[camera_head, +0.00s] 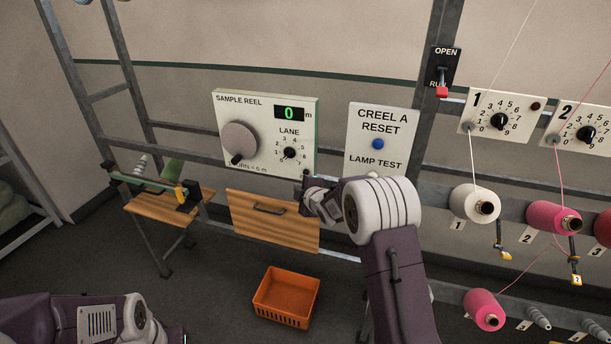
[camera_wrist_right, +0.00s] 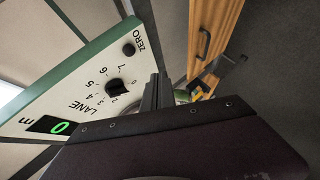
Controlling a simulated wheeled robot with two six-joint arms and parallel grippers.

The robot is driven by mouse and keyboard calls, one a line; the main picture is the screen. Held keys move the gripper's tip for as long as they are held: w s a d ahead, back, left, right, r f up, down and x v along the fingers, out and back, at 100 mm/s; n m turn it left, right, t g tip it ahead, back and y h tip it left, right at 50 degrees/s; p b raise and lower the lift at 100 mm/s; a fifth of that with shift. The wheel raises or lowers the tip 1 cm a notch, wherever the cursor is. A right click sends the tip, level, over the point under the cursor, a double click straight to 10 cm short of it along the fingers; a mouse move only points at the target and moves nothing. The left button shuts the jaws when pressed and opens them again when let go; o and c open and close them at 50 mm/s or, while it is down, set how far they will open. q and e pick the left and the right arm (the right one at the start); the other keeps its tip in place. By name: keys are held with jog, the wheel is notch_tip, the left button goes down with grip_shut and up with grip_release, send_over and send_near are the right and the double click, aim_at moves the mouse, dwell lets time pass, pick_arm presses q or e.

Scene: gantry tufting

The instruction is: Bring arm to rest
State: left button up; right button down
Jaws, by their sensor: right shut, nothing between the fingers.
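My right gripper (camera_head: 308,182) is raised in front of the lower right corner of the SAMPLE REEL panel (camera_head: 222,100), with my right arm coming up from the bottom. In the right wrist view its dark fingers (camera_wrist_right: 157,92) are shut with nothing between them. They overlap the panel's lower edge near the LANE dial (camera_wrist_right: 118,88); I cannot tell whether they touch it. Part of my left arm shows at the bottom left of the head view, but its gripper is out of frame.
A wooden drawer front (camera_head: 268,228) is below the panel, with an orange crate (camera_head: 288,296) on the floor. The CREEL A RESET panel (camera_head: 380,118) and yarn cones (camera_head: 474,204) are to the right. A small wooden table (camera_head: 150,208) stands left.

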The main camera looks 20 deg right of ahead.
jog(key=s+f+m+g+b, duration=0.3)
jog(key=s+f+m+g, duration=0.1)
jog(key=s, duration=0.8)
jog(key=s+a+f+m+g+b, duration=0.1)
jog(key=s+f+m+g+b, duration=0.3)
jog(key=s, duration=0.9)
jog(key=s+f+m+g+h+b, duration=0.1)
jog(key=s+f+m+g+b, duration=0.2)
jog(key=s+f+m, duration=0.4)
jog(key=s+f, duration=0.3)
jog(key=s, duration=0.3)
jog(key=shift+s+a+f+m+g, duration=0.25)
jog(key=shift+a+f+m+g, duration=0.1)
jog(key=shift+f+m+g, duration=0.05)
